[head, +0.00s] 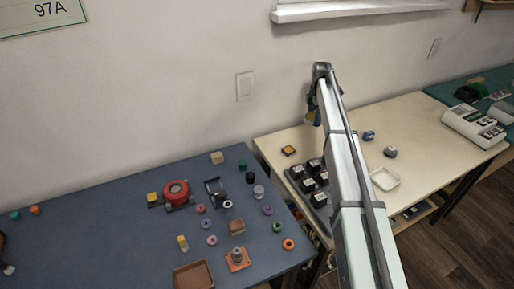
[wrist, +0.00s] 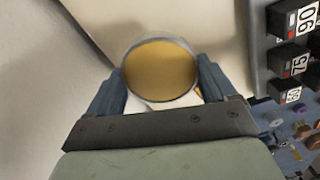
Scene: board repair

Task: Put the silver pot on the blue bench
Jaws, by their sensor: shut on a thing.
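My gripper (wrist: 160,85) is shut on a round thing with a thin silver-grey rim and a gold-tan face, which I take for the silver pot (wrist: 160,70). Its side is mostly hidden from the wrist camera. In the head view my gripper (head: 313,116) hangs near the wall over the back of the cream bench, and the held thing is too small to make out clearly. The blue bench (head: 105,225) is at the left in the head view, with small parts on it. A corner of it shows at the lower right in the wrist view.
Black numbered blocks (head: 308,178) stand on the cream bench (head: 420,125), beside a white dish (head: 385,179). A red round device (head: 176,192), a brown tray (head: 194,276) and several coloured spools crowd the blue bench's right half. Its left-middle is clear.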

